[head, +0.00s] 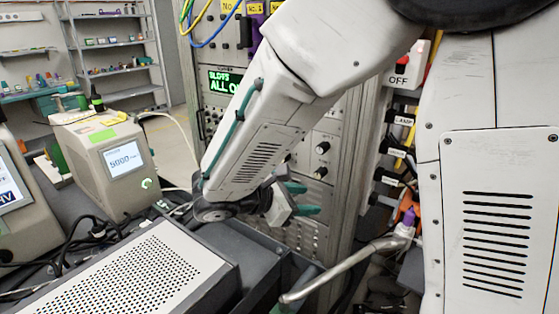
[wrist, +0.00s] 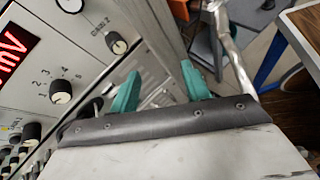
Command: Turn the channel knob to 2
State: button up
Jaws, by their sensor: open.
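A small knob with a pale cap (wrist: 61,91) sits on the rack panel at the left of the wrist view. The digits 2, 3, 4 and 5 are printed around it. I cannot make out its pointer's setting. My gripper, with teal fingers, is open and empty; it shows in the wrist view (wrist: 160,84) and in the head view (head: 302,198). Its fingers are apart from the numbered knob, to its right in the wrist view. In the head view, my arm covers part of the panel, and I cannot pick out the numbered knob there.
Another pale-capped knob (wrist: 117,45) and a red mV display (wrist: 10,52) are on the panel. Black knobs (wrist: 31,131) lie lower left. In the head view, a bent metal bar (head: 345,267) and a perforated box (head: 135,270) stand near my arm.

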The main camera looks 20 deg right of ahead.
aim_at(281, 159)
jog(key=w+a+r+n+t+h, duration=0.2)
jog(key=w+a+n+t, duration=0.4)
jog(key=w+n+t, duration=0.3)
jog(key=shift+g, duration=0.7)
jog(key=x, duration=0.7)
jog(key=shift+w+a+r, duration=0.3)
jog(key=shift+w+r, duration=0.1)
jog(key=shift+w+d, duration=0.3)
jog(key=shift+d, duration=0.05)
jog(key=c, duration=1)
